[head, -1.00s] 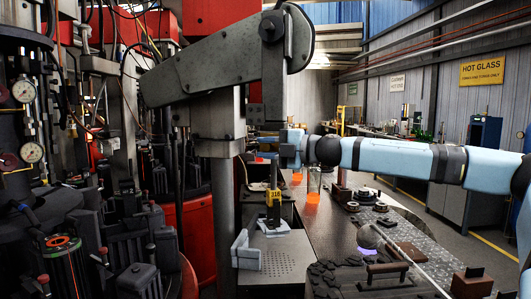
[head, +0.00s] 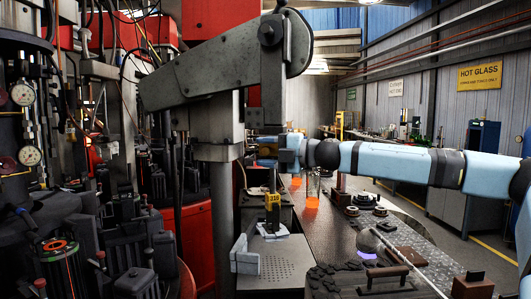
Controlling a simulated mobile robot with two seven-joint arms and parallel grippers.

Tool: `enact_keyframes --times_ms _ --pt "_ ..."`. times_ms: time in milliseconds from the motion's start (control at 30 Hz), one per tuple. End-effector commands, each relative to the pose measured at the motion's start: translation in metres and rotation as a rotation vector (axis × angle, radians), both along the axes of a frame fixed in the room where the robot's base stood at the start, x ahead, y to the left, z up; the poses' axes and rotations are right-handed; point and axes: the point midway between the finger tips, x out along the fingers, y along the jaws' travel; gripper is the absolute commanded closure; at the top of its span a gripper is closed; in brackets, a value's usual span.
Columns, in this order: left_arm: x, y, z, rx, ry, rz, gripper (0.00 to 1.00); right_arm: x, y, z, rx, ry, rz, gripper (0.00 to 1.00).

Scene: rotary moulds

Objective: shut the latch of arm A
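A rotary machine with dark ribbed moulds fills the left of the head view; one mould (head: 62,266) shows an orange glow along its edge. I cannot tell which mould arm is arm A, and I cannot make out its latch. My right arm comes in from the right, and my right gripper (head: 264,149) is beside the grey upright column (head: 223,225), under the large grey beam (head: 205,75). Its fingers are small and dark against the machine, so their opening is unclear. I see nothing held in it. My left gripper is not in view.
A bench (head: 335,237) runs back through the middle with orange-glowing glassware (head: 312,201) on it. A small display (head: 272,211) reading 315 stands by a perforated plate (head: 282,268). Dark mould parts (head: 365,283) stand in front. Pressure gauges (head: 22,94) hang at far left.

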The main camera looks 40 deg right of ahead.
Motion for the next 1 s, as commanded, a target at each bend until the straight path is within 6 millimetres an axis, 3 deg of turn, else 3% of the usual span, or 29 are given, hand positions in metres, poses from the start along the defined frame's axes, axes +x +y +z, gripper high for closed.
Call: enact_keyframes --times_ms 1000 --pt "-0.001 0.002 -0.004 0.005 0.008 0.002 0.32 -0.039 -0.022 0.002 -0.003 -0.005 0.001 0.51"
